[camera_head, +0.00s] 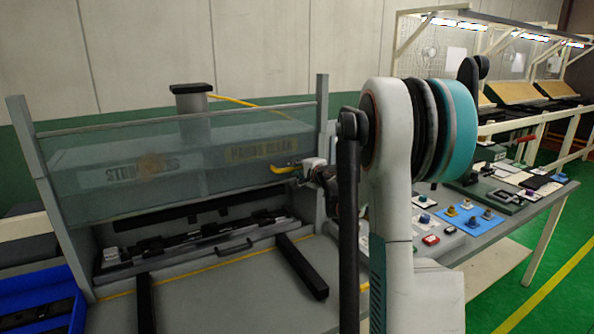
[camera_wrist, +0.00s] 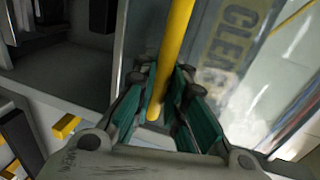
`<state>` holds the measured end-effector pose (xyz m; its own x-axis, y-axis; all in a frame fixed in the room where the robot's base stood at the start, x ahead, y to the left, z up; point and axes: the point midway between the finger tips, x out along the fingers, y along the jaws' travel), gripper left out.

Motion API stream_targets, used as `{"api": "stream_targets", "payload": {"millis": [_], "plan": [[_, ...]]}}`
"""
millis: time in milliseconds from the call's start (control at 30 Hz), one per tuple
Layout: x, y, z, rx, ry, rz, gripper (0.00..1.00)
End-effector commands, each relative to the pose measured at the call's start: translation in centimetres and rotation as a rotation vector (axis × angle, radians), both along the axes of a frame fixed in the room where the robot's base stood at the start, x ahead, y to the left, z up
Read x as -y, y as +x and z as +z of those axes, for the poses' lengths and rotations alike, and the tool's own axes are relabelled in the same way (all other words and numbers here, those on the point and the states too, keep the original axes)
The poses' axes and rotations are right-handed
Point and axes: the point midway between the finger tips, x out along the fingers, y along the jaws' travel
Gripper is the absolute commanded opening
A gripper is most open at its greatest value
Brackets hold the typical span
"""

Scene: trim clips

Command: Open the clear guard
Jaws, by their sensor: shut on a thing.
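The clear guard (camera_head: 110,165) is a see-through panel between two grey posts on the machine. Its lower edge hangs above the machine's bed, with an open gap beneath. A yellow handle (camera_head: 284,168) sticks out at its right part. My gripper (camera_head: 300,172) is at this handle, in front of the guard, partly hidden by my arm. In the wrist view the yellow handle (camera_wrist: 175,50) runs down between the green-padded fingers (camera_wrist: 160,105), which are closed on it. Part of the panel's lettering (camera_wrist: 235,35) shows behind the handle.
Under the guard lies a dark fixture (camera_head: 190,238) with a small black handle (camera_head: 234,246). Two black bars (camera_head: 301,266) stick out over the grey table front. A blue bin (camera_head: 40,310) stands at lower left. A bench with buttons and parts (camera_head: 480,222) is at right.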

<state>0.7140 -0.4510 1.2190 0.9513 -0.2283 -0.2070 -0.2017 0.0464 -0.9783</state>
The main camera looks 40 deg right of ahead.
Motion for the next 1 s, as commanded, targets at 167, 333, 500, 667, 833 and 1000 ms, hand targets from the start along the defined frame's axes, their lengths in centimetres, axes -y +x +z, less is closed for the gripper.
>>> {"api": "stream_targets", "payload": {"millis": [167, 333, 500, 667, 833, 1000], "plan": [[0.0, -0.1, 0.0, 0.0, 0.0, -0.001, 0.18], [0.0, -0.1, 0.0, 0.0, 0.0, -0.001, 0.33], [0.0, 0.0, 0.0, 0.0, 0.0, 0.0, 0.33], [-0.1, -0.6, 0.1, 0.0, 0.0, -0.001, 0.33], [-0.7, -3.0, 0.6, -0.001, 0.0, -0.001, 0.33], [-1.5, -6.4, 1.3, 0.0, 0.001, -0.002, 0.33]]}}
